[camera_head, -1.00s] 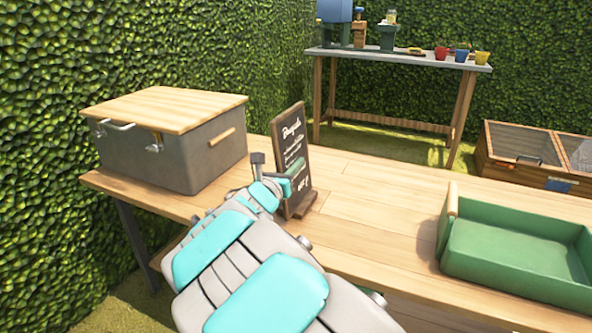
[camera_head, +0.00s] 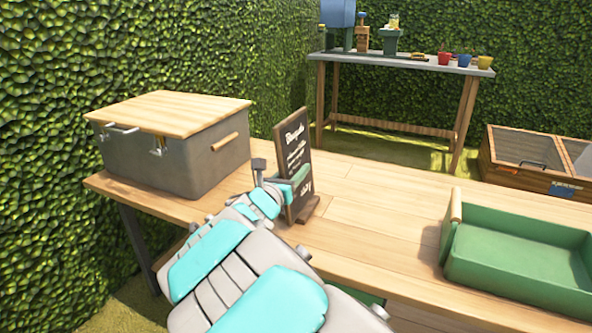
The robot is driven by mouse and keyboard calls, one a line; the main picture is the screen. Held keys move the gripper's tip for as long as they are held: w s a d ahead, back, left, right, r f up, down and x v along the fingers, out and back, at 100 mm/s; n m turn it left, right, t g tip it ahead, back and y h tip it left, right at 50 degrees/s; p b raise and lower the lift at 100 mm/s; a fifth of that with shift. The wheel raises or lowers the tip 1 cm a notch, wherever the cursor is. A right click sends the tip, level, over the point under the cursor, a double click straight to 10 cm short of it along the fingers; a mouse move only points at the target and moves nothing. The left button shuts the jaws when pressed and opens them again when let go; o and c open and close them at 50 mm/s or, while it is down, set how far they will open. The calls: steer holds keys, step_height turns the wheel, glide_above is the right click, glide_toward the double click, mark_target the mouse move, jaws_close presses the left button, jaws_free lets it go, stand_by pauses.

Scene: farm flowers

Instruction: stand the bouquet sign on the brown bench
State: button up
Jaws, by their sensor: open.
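The bouquet sign (camera_head: 294,155) is a small black chalkboard in a wooden frame with white lettering. It stands upright on its wooden foot on the light brown bench (camera_head: 365,215). My gripper (camera_head: 272,178) is open at the left side of the sign, low down near its edge. One finger shows left of the sign and the other reaches in front of its lower part. I cannot tell whether the fingers touch it. My arm hides part of the bench's front edge.
A grey box with a wooden lid (camera_head: 175,150) stands left on the bench. A green tray (camera_head: 515,262) lies at the right. Bare bench top lies between sign and tray. Behind are a grey-topped table (camera_head: 400,62) with pots and a wooden cold frame (camera_head: 525,165).

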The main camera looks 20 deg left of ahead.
steer(key=s, duration=1.1)
steer(key=shift+s+a, duration=0.15)
steer(key=shift+a, duration=0.3)
steer(key=shift+d, duration=0.1)
